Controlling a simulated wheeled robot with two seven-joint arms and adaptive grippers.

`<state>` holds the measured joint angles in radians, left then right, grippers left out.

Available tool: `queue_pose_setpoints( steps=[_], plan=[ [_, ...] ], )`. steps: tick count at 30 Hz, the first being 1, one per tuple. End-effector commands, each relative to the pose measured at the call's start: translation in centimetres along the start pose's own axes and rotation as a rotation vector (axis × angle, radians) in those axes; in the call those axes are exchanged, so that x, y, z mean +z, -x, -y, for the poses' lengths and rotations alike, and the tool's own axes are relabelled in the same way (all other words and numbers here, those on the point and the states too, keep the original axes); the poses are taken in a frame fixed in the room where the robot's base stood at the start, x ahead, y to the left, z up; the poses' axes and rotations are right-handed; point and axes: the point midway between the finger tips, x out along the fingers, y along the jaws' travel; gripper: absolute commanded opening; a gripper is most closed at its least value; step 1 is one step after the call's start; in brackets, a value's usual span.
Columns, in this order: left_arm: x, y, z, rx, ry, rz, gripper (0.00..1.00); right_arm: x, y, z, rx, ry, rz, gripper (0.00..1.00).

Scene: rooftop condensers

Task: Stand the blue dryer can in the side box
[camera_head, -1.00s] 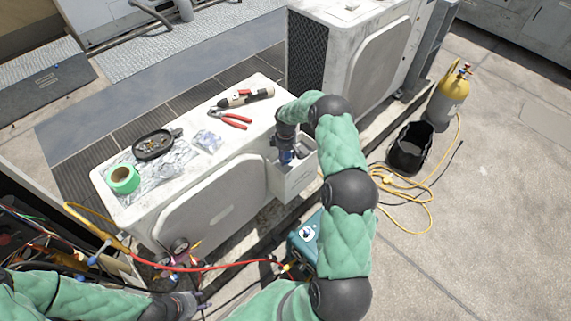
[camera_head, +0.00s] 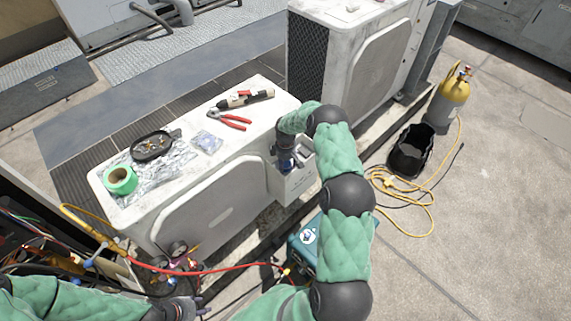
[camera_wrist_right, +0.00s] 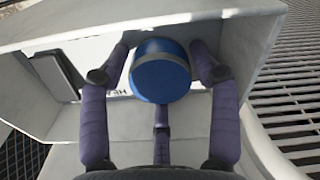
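The side box (camera_head: 296,184) is a white open-topped box on the right end of the near condenser unit. My right gripper (camera_head: 287,163) reaches down into its mouth. The blue dryer can (camera_wrist_right: 160,72) shows in the right wrist view with its round blue end facing the camera. The purple fingers of my right gripper (camera_wrist_right: 160,62) close around its sides. The can is within the box's opening, and the box wall (camera_wrist_right: 270,40) surrounds it. The can's lower end is hidden. My left gripper (camera_head: 190,306) is low at the bottom edge, its fingers mostly hidden.
Hoses and gauges (camera_head: 178,252) are at lower left. A teal case (camera_head: 308,236) sits beneath the right arm.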

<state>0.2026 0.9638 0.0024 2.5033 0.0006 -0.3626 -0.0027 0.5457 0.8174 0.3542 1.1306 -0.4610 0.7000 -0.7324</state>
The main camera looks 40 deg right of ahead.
Motion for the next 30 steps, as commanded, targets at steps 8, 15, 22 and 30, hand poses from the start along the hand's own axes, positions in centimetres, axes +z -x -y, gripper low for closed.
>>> queue_pose_setpoints(
  steps=[8, 15, 22, 30],
  plan=[
    [0.0, 0.1, -0.1, 0.0, 0.0, 0.0, 0.4, 0.0, 0.2, 0.0, 0.0, 0.0, 0.0, 0.63],
    [0.1, 1.4, -0.5, 0.0, 0.0, 0.0, 0.4, 0.0, 3.4, -0.1, 0.003, 0.0, -0.002, 0.63],
    [0.1, 3.0, -1.1, 0.0, 0.0, 0.0, 0.4, -0.1, 8.1, -0.1, 0.003, 0.001, -0.001, 0.63],
    [0.1, 4.1, -1.4, 0.0, 0.0, 0.0, 0.4, 0.0, 11.7, -0.1, 0.001, -0.001, -0.001, 0.63]
  ],
)
